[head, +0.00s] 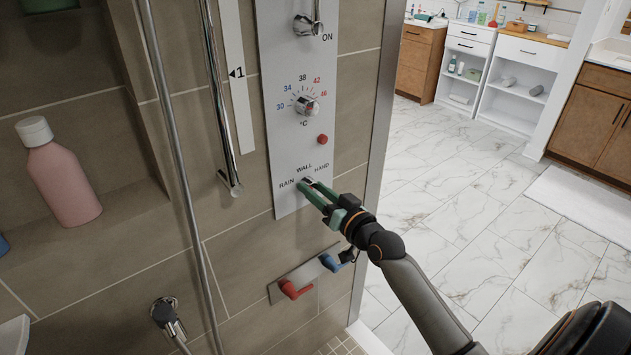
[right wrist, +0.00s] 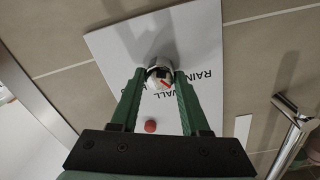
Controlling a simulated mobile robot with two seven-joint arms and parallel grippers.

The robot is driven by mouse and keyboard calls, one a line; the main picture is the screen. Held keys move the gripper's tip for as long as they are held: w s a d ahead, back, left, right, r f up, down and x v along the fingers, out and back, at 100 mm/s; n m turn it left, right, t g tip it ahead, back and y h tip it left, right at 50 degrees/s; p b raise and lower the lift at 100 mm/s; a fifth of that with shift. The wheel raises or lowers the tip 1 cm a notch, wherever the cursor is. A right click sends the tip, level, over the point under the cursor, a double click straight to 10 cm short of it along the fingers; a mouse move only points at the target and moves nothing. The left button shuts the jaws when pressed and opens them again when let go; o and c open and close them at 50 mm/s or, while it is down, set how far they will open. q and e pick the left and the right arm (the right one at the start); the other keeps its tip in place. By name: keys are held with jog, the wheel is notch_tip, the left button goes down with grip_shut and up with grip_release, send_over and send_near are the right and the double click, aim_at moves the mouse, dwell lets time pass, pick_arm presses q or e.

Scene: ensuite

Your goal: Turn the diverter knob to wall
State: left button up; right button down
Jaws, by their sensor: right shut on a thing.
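The diverter knob (head: 308,181) is a small chrome knob low on the light grey shower panel (head: 297,130). The labels RAIN, WALL and HAND are printed around it. My right gripper (head: 310,185) has its two green fingers closed around the knob, one on each side, and they hide much of it in the head view. In the right wrist view the knob (right wrist: 157,67) sits between the fingertips and shows a red mark. That view shows RAIN and WALL upside down, while a finger hides part of the lettering. I cannot tell surely which label the mark faces. My left gripper is out of view.
Above the knob are a red button (head: 322,139) and the temperature knob (head: 306,105). A chrome rail (head: 220,90) and hose (head: 175,120) run left of the panel. Red (head: 296,289) and blue (head: 331,262) levers sit below. A pink bottle (head: 62,180) stands in the niche.

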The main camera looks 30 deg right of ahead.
jog(key=m+p, duration=0.2)
jog(key=m, duration=0.1)
jog(key=shift+r+m, duration=0.15)
jog(key=shift+m, duration=0.15)
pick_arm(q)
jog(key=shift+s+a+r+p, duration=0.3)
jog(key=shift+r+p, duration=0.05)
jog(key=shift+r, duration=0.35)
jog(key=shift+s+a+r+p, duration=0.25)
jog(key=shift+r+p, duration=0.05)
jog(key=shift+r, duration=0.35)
pick_arm(e)
jog(key=shift+d+m, duration=0.1)
jog(key=shift+m, duration=1.5)
jog(key=shift+c, duration=1.9)
grip_release()
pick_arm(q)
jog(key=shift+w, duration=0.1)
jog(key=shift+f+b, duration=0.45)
pick_arm(e)
jog(key=s, duration=1.2)
jog(key=shift+s+d, duration=0.2)
jog(key=shift+d, duration=0.15)
